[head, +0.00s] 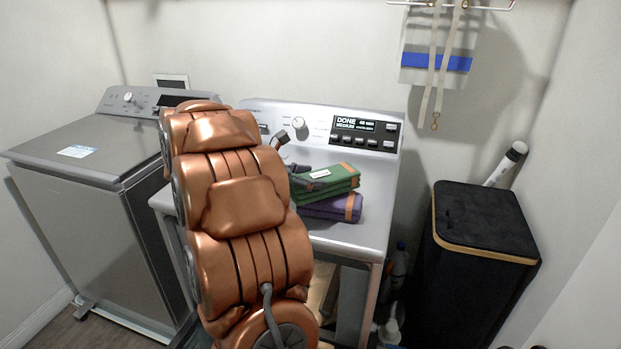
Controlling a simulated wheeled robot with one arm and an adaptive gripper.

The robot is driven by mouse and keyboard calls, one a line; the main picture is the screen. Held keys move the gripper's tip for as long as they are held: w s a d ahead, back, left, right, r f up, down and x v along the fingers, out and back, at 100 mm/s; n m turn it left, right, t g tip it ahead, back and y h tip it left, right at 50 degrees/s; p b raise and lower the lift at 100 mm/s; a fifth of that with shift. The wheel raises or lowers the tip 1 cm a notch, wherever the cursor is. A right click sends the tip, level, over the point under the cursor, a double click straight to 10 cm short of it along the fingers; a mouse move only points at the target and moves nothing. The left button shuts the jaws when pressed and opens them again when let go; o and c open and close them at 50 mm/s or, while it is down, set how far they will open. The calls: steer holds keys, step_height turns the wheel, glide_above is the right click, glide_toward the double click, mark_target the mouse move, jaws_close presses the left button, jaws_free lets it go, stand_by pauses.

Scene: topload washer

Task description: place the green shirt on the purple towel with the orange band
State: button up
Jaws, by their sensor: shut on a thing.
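The green shirt (328,184) is a folded green stack with a white label and a small orange patch on top. It lies over the purple towel (328,208), whose orange band (350,207) shows at its right end. The towel is on the white top of the right-hand machine. My gripper (297,170) is at the left end of the shirt, mostly hidden behind my copper-coloured arm. Its dark parts show there, and it is shut on the shirt. The left ends of both cloths are hidden by my arm.
A grey topload washer (75,150) stands at left. The control panel (355,130) with a lit display rises behind the cloths. A black hamper (480,225) stands at right. Bottles (397,265) are on the floor between. White machine top is bare right of the cloths.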

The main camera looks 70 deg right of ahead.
steer(key=shift+f, duration=0.3)
steer(key=shift+f, duration=0.2)
steer(key=o, duration=1.3)
steer(key=shift+c, duration=0.2)
steer(key=shift+r, duration=0.1)
steer(key=shift+r, duration=0.15)
steer(key=b+v, duration=0.1)
steer(key=v, duration=1.1)
steer(key=shift+a, duration=0.1)
